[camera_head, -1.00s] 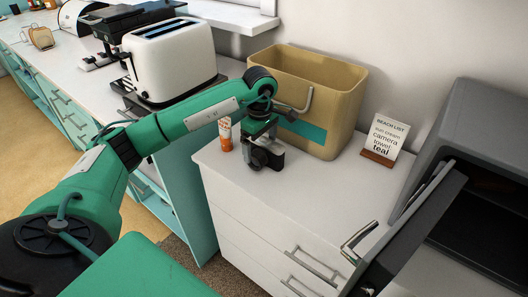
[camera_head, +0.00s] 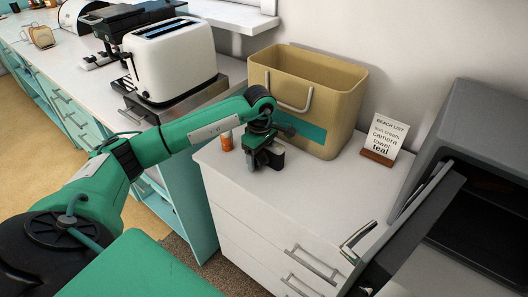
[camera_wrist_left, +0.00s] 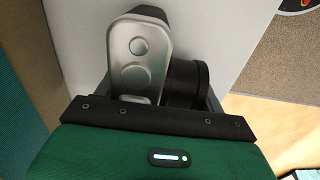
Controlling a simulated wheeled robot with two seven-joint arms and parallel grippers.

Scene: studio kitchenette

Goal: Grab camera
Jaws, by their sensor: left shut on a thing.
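The camera (camera_head: 271,157) is a small black and silver body on the white drawer cabinet's top, in front of the tan bin. In the left wrist view the camera (camera_wrist_left: 138,58) shows its silver plate with round buttons and a black lens beside it. My left gripper (camera_head: 258,156) is shut on the camera, reaching it from above. The wrist view shows the camera between the fingers, which are mostly hidden. I cannot tell whether the camera touches the cabinet top. My right gripper is out of view.
The tan bin (camera_head: 335,110) with a teal stripe stands behind. A beach list card (camera_head: 385,135) is to the right. An open dark-grey appliance (camera_head: 470,150) is at far right. The cabinet's front top is clear.

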